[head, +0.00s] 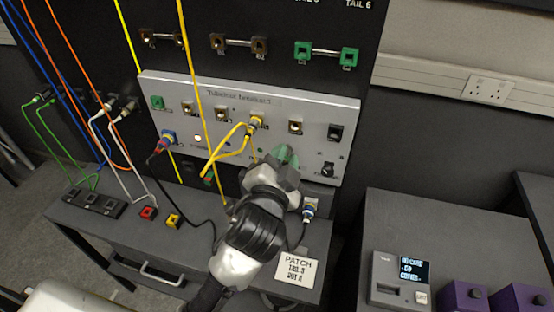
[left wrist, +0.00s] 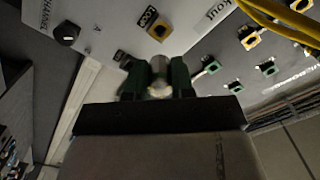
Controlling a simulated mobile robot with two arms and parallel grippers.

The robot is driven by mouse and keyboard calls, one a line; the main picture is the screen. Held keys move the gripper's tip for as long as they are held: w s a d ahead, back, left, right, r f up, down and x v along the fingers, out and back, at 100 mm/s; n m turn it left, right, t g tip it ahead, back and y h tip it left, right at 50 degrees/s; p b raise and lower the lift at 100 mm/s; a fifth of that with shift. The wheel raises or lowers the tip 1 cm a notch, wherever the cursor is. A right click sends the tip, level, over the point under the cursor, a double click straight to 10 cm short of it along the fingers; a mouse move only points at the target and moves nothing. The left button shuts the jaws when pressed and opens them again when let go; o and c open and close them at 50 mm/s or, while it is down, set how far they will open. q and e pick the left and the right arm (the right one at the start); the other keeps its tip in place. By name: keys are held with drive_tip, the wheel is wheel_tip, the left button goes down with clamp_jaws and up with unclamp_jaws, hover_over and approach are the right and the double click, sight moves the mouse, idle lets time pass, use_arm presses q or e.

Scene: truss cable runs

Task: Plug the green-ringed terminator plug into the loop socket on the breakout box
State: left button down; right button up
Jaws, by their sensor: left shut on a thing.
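My left gripper (head: 285,158) is at the lower right of the grey breakout box panel (head: 350,112). In the left wrist view its two dark green fingers are shut on the terminator plug (left wrist: 159,76), a short grey cylinder. The plug's green ring cannot be told apart from the fingers. The plug's tip shows apart from this socket in that view. In the head view the gripper hides plug and loop socket. My right gripper is out of view.
A yellow cable (head: 228,143) is plugged into the panel left of my gripper. A black knob (head: 328,170) is close on its right. A blue-ringed connector (head: 310,207) with a black cable is below. A PATCH card (head: 297,270) lies on the shelf.

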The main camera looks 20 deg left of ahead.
use_arm(q)
drive_tip(key=shift+w, duration=0.6)
drive_tip(key=shift+w+a, duration=0.1)
drive_tip(key=shift+w, duration=0.75)
drive_tip(key=shift+w+b, duration=0.3)
drive_tip(key=shift+w, duration=1.15)
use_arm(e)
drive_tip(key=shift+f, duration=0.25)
use_arm(q)
drive_tip(key=shift+p, duration=0.35)
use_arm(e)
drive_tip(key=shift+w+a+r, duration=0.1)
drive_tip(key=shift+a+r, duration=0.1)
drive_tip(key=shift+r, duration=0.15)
use_arm(q)
drive_tip(key=shift+w+p, duration=0.35)
drive_tip(key=shift+w, duration=0.45)
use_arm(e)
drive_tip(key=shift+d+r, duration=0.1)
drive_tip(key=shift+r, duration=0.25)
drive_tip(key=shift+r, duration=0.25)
use_arm(q)
drive_tip(key=shift+m+p, duration=1.25)
drive_tip(key=shift+m, duration=0.15)
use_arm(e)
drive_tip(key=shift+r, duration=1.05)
